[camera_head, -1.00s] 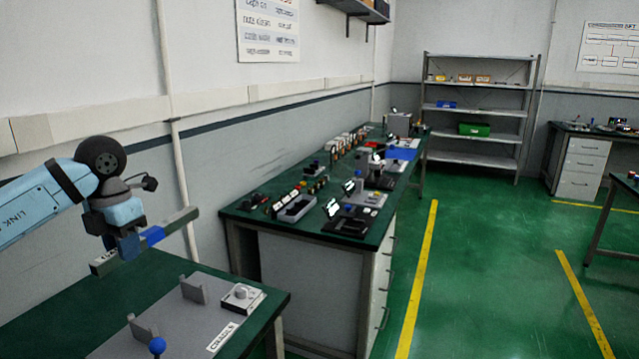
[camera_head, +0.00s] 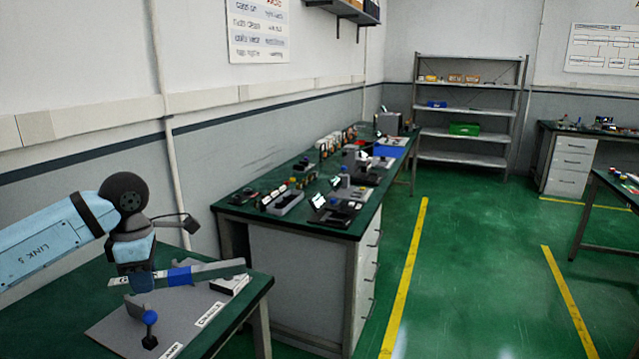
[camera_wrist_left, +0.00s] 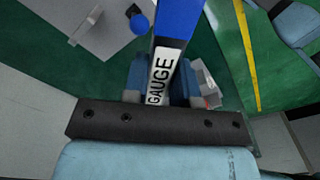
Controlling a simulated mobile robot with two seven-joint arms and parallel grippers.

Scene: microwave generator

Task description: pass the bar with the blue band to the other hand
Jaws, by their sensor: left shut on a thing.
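The grey bar (camera_head: 218,269) has a blue band (camera_head: 180,276) around its middle. My left gripper (camera_head: 140,281) is shut on the bar to the left of the band, and the bar's long end sticks out to the right above the near table. In the left wrist view the bar (camera_wrist_left: 165,65) runs up between the fingers (camera_wrist_left: 163,88), with a white label reading GAUGE and the blue band (camera_wrist_left: 178,18) beyond it. My right gripper does not show in either view.
Below the bar, a grey plate (camera_head: 112,333) with upright posts, a blue-knobbed stick (camera_head: 150,318) and a CRADLE label (camera_head: 209,314) lies on the green near table (camera_head: 55,300). A cluttered long bench (camera_head: 330,226) stands behind. The green floor to the right is clear.

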